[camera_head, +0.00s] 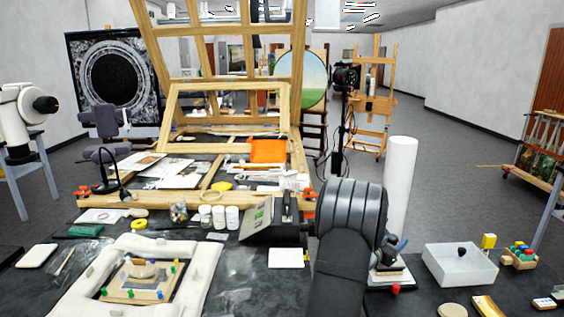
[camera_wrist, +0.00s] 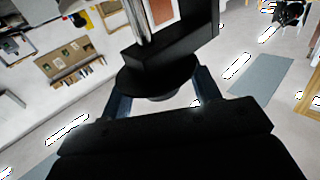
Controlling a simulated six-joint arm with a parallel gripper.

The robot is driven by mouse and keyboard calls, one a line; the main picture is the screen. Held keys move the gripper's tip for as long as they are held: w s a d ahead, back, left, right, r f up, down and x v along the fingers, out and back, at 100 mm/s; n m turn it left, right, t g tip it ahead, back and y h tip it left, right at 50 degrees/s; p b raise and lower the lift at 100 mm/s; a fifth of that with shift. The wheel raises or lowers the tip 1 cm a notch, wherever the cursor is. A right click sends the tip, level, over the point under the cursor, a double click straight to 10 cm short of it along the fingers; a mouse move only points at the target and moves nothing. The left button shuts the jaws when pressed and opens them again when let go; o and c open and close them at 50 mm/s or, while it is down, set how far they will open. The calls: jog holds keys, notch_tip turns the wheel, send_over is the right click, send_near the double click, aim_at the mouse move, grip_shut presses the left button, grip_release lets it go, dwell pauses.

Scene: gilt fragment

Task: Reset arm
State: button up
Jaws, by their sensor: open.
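In the wrist view, my gripper (camera_wrist: 162,84) shows as a wide dark body with two dark blue fingers set well apart. A black disc and a block-like black part are seen between and beyond the fingers; I cannot tell what they belong to. Nothing is clearly gripped. In the head view, my black arm stands right of centre over the dark table (camera_head: 235,262), and I cannot make out the fingers there. The task names no other object.
A padded frame (camera_head: 77,290) around a small board (camera_head: 118,291) lies front left. White jars (camera_head: 218,217), a black box (camera_head: 272,236), a white roll (camera_head: 400,185) and a white tray (camera_head: 459,275) stand nearby. A wooden easel frame (camera_head: 172,115) rises behind. Open floor lies back right.

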jog(key=shift+m+g+h, duration=0.5)
jog(key=shift+g, duration=0.1)
jog(key=shift+v, duration=2.05)
jog(key=o, duration=0.9)
jog(key=shift+o, duration=0.2)
jog(key=s+d+r+n+t, duration=0.3)
jog(key=d+r+n+t, duration=0.1)
jog(key=d, duration=0.3)
jog(key=shift+s+r, duration=0.2)
jog(key=shift+r, duration=0.15)
jog(key=s+d+n+t+y, duration=0.3)
jog(key=s+n+t+y, duration=0.1)
jog(key=s+n+t, duration=0.15)
jog(key=s+a+f+n+g+y, duration=0.1)
jog(key=s+a+f+y, duration=0.1)
jog(key=s+f+y, duration=0.35)
jog(key=s+a+f+y, duration=0.2)
jog(key=s+f, duration=0.4)
jog(key=s, duration=0.4)
jog(key=s+a+f+n+g+y, duration=0.1)
jog(key=s+a+f+y, duration=0.2)
jog(key=s+f, duration=0.35)
jog(key=shift+m, duration=0.25)
jog(key=w, duration=0.9)
jog(key=shift+d+r, duration=0.25)
jog(key=shift+r, duration=0.05)
